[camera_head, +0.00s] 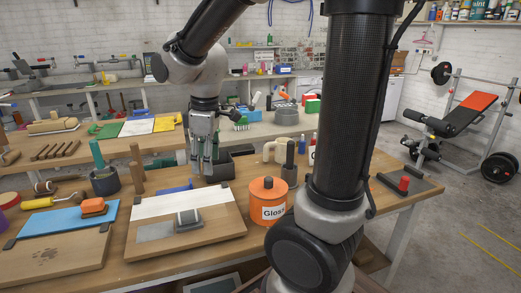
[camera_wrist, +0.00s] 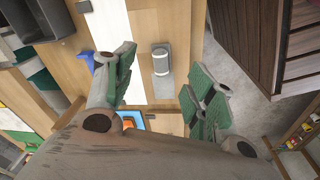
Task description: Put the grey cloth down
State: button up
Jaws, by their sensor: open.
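A small grey block-like bundle with a paler band (camera_head: 188,219) rests on a wooden board (camera_head: 215,222) on the near bench. It looks like the grey cloth, folded, but I cannot be sure. It also shows in the wrist view (camera_wrist: 161,62), between and beyond my fingers. A flat grey patch (camera_head: 155,231) lies under and beside it on the board. My gripper (camera_head: 208,172) is open, with nothing between its fingers. It hangs above the back part of the board, apart from the bundle. Its green-padded fingers show spread in the wrist view (camera_wrist: 160,88).
A white strip (camera_head: 180,202) covers the board's back part. An orange pot marked "Gloss" (camera_head: 268,202) stands close on the right. A blue sheet (camera_head: 70,219) with an orange block (camera_head: 93,207) lies left. A dark bin (camera_head: 221,167) stands just behind my gripper.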

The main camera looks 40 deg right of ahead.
jog(key=s+d+r+m+t, duration=0.1)
jog(key=s+d+r+m, duration=0.2)
jog(key=s, duration=0.4)
jog(key=s+d+r+m+t, duration=0.1)
jog(key=s+d+r+m, duration=0.2)
jog(key=s+d+m, duration=0.3)
jog(key=shift+s+m+t, duration=0.4)
jog(key=shift+s+m, duration=0.1)
jog(key=shift+s, duration=0.35)
jog(key=shift+o, duration=0.4)
jog(key=shift+r, duration=0.1)
